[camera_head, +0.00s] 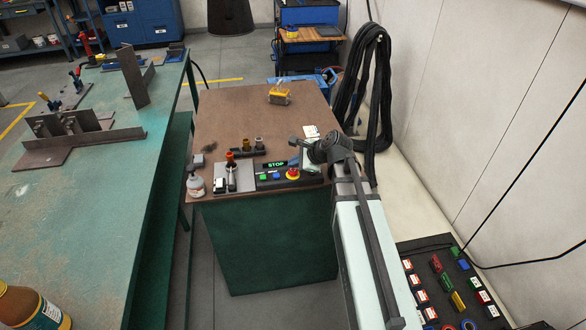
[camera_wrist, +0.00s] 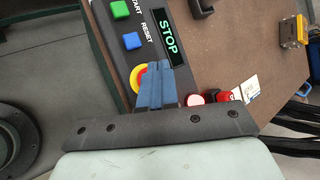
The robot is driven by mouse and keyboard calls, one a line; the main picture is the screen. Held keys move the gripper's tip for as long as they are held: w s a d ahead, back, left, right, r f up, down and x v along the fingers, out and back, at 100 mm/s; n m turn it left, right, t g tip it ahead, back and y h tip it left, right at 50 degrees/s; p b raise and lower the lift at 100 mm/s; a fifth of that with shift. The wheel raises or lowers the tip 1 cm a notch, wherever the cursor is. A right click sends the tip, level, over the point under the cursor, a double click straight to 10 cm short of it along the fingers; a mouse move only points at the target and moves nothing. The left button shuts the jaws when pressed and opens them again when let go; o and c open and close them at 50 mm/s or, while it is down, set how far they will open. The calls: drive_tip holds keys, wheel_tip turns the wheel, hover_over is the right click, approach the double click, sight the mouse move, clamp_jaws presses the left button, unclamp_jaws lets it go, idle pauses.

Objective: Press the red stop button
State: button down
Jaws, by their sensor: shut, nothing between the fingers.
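The red stop button (camera_head: 292,173) sits on a yellow base at the right end of a dark control panel (camera_head: 263,184). In the wrist view its yellow ring (camera_wrist: 134,77) and a sliver of red show beside my fingers, which hide the rest. My gripper (camera_wrist: 157,66) is shut and empty, its blue fingers together over the right part of the button. In the head view my gripper (camera_head: 294,161) is just behind and right of the button. I cannot tell if the fingers touch it. The panel display (camera_wrist: 168,37) reads STOP in green.
A green start button (camera_wrist: 120,10) and blue reset button (camera_wrist: 132,41) share the panel. A yellow item (camera_head: 279,94) lies farther back on the brown tabletop (camera_head: 232,107), which has free room.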

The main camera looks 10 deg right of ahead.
sight(295, 171)
drive_tip(key=shift+r, duration=0.65)
wheel_tip(295, 171, up, 5)
idle(0.7)
idle(0.6)
